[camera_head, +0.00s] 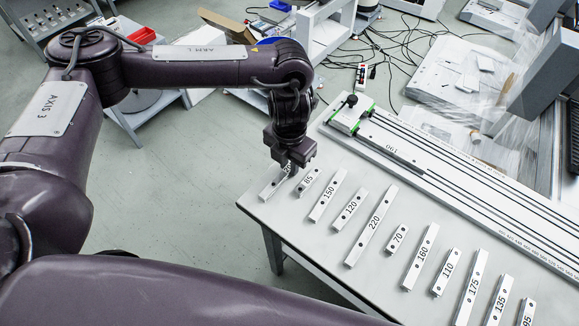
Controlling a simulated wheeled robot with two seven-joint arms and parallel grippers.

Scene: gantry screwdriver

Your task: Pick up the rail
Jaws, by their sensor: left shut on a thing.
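My left gripper (288,168) points down at the far left corner of the table, shut on a light metal rail (268,190). The fingers hide part of this rail and most of its printed number. The rail looks to be at or just above the table top; I cannot tell if it touches. Other numbered rails lie in a slanted row to the right: rail 85 (308,181), rail 150 (327,196), rail 120 (349,209), rail 220 (371,226), rail 70 (397,239), rail 160 (421,257) and several more. My right gripper is out of view.
The white table (310,235) has bare room in front of the row. A long gantry track (450,182) with a green-edged clamp (350,114) runs along the back. Rail 85 lies close beside the left gripper. A cart (150,110) with a red bin (141,36) stands behind my left arm.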

